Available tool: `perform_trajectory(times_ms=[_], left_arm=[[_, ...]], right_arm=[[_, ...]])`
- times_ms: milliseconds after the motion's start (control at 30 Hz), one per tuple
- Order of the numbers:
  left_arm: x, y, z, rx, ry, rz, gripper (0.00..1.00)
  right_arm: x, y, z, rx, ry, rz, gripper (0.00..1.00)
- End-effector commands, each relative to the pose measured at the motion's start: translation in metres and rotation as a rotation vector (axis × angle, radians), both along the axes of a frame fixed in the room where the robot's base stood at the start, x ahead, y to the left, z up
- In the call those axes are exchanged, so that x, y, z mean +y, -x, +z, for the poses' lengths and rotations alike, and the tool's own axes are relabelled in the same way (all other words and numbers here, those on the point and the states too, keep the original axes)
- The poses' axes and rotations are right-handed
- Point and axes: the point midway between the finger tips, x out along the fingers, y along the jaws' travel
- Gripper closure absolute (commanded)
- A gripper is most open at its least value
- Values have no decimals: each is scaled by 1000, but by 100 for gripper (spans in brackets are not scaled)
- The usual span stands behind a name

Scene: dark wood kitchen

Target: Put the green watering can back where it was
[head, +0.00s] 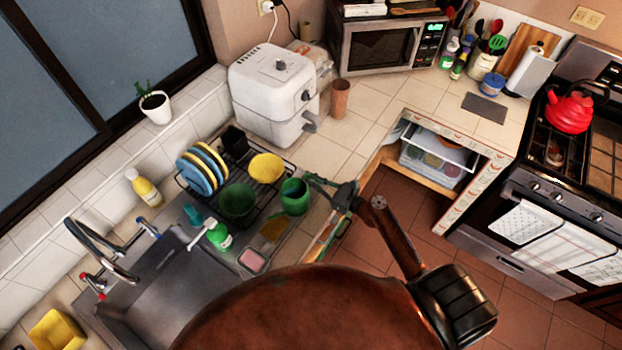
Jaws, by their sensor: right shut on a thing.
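The green watering can (295,198) is at the right end of the dish rack, by the counter's front edge. My right gripper (318,190) reaches in from the right and is shut on the can's right side. The fingers partly cover that side, and the exact grip is too small to make out. The can looks about upright. I cannot tell whether its base touches the surface below. My left gripper is not in view.
The dish rack (257,199) holds plates (198,172), a green bowl (237,201) and a yellow bowl (266,167). A soap bottle (219,235) and the sink (160,285) are to the left. Clear counter lies near the brown cup (340,98). A potted plant (155,105) stands on the sill.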

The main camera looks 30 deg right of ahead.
Motion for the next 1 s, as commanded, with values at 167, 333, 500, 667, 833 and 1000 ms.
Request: perform_trajectory(times_ms=[167, 333, 500, 667, 833, 1000], left_arm=[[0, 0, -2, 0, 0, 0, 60], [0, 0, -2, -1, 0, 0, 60], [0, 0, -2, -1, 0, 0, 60], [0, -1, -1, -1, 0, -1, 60], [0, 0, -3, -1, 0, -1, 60], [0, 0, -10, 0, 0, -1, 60]], right_arm=[[0, 0, -3, 0, 0, 0, 90], [0, 0, -2, 1, 1, 0, 79], [0, 0, -3, 1, 1, 0, 75], [0, 0, -1, 1, 1, 1, 75], [-7, 12, -2, 2, 1, 0, 75], [-25, 42, -3, 3, 2, 0, 75]])
